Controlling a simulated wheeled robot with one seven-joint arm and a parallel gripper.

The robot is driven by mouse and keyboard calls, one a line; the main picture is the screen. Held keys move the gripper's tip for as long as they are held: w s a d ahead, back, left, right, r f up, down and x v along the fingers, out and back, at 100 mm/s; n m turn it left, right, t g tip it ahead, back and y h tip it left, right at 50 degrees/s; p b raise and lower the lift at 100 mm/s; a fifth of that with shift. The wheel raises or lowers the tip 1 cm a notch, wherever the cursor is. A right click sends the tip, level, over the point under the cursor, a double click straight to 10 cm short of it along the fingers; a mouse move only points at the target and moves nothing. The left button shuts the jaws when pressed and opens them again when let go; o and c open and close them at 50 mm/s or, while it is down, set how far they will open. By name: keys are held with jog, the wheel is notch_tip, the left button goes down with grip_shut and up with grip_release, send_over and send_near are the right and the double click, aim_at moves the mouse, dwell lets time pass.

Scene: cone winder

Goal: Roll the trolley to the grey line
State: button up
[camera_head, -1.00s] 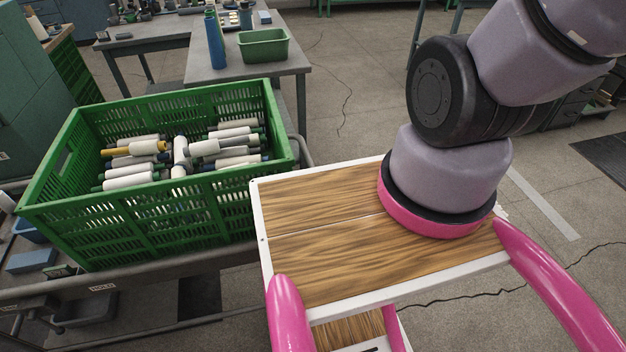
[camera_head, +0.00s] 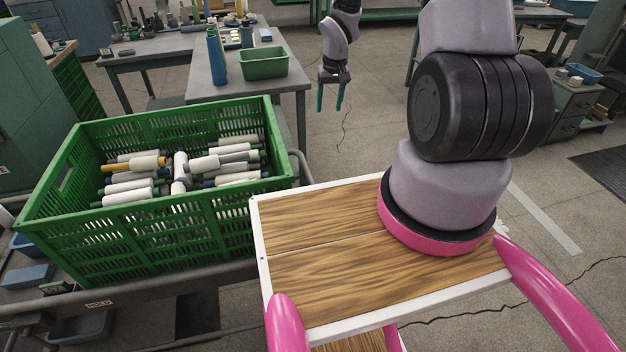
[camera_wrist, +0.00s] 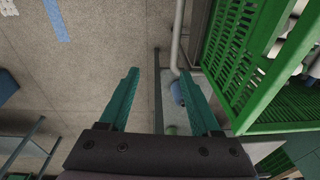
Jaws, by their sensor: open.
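A long grey frame (camera_head: 140,302) with a bent tube handle (camera_head: 303,165) at its right end carries a green crate (camera_head: 130,228) at the left in the head view. It looks like the trolley, but its wheels are hidden. A pale grey line (camera_head: 545,218) lies on the floor at the right. My gripper (camera_head: 330,108) hangs open and empty beyond the handle, fingers down. In the wrist view my open jaws (camera_wrist: 160,72) are apart, with a grey tube (camera_wrist: 178,40) and the crate's green wall (camera_wrist: 238,62) to their right.
The crate holds several yarn bobbins (camera_head: 130,197). A grey table (camera_head: 200,75) with a green bin (camera_head: 264,62) and a blue bottle (camera_head: 217,62) stands behind. A drawer cabinet (camera_head: 570,110) and a dark mat (camera_head: 605,172) are at the right. Open floor lies between table and cabinet.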

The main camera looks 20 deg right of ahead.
jog(key=g+y, duration=0.1)
jog(key=y, duration=0.1)
send_near(313, 183)
jog(key=shift+n, duration=0.3)
jog(key=x, duration=0.9)
jog(key=shift+a+f, duration=0.1)
jog(key=shift+f, duration=0.15)
grip_shut()
dwell(0.3)
